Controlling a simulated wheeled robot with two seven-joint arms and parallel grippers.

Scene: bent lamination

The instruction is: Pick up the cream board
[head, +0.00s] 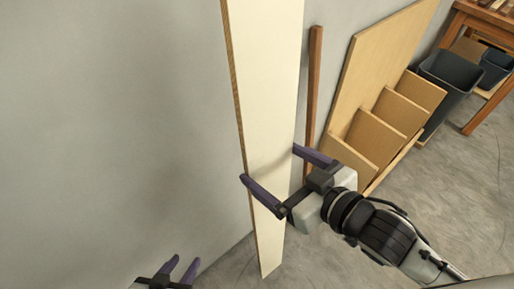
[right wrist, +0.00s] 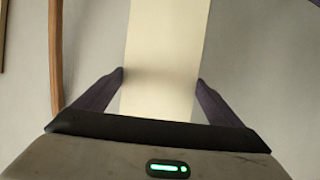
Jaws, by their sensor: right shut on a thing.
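The cream board (head: 266,85) is long and narrow, with a brown left edge. It stands upright and slightly tilted in front of the grey wall in the head view, its top cut off by the frame. My right gripper (head: 270,167) is shut on its lower part, one purple finger at each long edge. The right wrist view also shows the board (right wrist: 165,50) between the fingers (right wrist: 160,85). Whether its lower end touches the floor I cannot tell. My left gripper (head: 181,270) is at the bottom left, empty, its fingers apart, clear of the board.
A thin brown strip (head: 314,80) leans on the wall right of the board. A wooden rack (head: 385,75) with several panels stands further right. Beyond are a dark bin (head: 447,80) and a wooden table (head: 485,22). Floor at the right is clear.

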